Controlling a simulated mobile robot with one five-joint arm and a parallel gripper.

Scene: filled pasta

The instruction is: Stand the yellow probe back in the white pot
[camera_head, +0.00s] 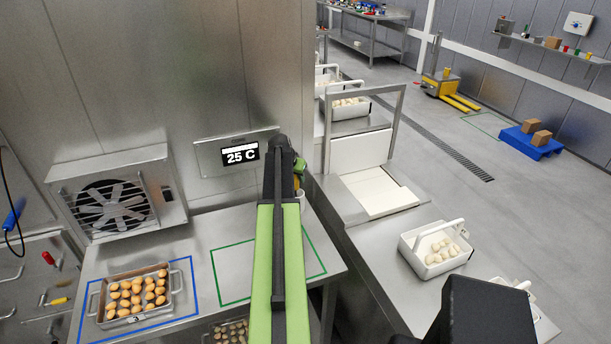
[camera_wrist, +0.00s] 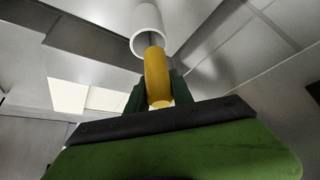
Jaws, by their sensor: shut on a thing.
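My gripper (camera_wrist: 157,95) is shut on the yellow probe (camera_wrist: 157,72), which sits between its two dark green fingers in the wrist view. A short grey part of the probe runs from the yellow handle to the open mouth of the white pot (camera_wrist: 147,20). The tip overlaps the mouth, and I cannot tell how far inside it is. In the head view my arm hides most of this. A small piece of the white pot (camera_head: 301,196) shows beside the end of my arm, near the back edge of the steel bench.
On the steel bench (camera_head: 203,260) a tray of filled pasta (camera_head: 100,318) stands in a blue outline. The green outline looks bare where my arm leaves it visible. A wall display (camera_head: 241,154) reads 25 C. A white basket (camera_head: 406,250) stands on the right counter.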

